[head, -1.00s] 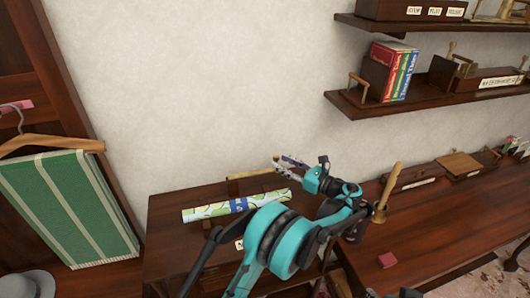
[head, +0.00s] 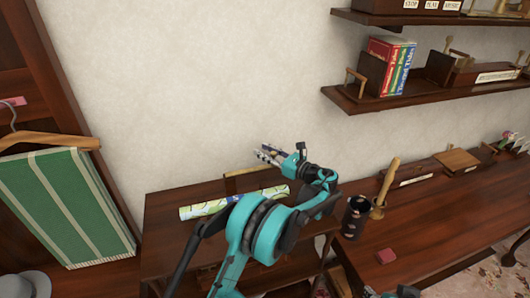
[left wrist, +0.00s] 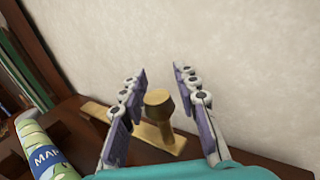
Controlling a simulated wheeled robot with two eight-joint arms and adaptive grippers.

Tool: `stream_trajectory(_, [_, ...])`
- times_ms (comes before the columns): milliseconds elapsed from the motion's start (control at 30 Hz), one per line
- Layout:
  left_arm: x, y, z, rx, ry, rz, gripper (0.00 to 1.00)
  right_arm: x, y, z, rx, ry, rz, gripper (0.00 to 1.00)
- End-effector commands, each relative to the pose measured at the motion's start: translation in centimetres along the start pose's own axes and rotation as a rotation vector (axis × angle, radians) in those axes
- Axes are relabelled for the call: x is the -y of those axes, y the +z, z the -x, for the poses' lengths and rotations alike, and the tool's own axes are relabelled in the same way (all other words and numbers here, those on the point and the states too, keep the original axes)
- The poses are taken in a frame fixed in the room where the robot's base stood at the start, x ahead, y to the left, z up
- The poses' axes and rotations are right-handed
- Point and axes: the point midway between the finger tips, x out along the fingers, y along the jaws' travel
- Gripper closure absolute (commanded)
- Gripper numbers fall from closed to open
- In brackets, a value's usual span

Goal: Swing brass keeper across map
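The rolled map (head: 205,211), pale with green and blue marks, lies on the dark wooden table; its blue MAP label shows in the left wrist view (left wrist: 45,158). The brass keeper, a flat bar (left wrist: 98,111) with an upright knob (left wrist: 158,101), lies behind the map, and the bar does not appear to cross it. In the head view the keeper (head: 238,174) is partly hidden by my arm. My left gripper (head: 266,153) is open above the keeper; in the left wrist view its fingers (left wrist: 158,76) stand either side of the knob, with visible gaps.
Shelves with books (head: 389,66) hang above right. A green striped cloth (head: 65,205) hangs at left.

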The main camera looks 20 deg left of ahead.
Motion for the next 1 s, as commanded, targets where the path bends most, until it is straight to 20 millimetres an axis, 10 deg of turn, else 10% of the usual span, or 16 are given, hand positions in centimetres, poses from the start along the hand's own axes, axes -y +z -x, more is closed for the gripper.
stream_trajectory(1000, [-2.2, -0.1, 3.6, 0.0, -0.282, 0.0, 1.0, 0.0, 0.7, -0.9, 0.0, 0.0, 0.0, 0.42])
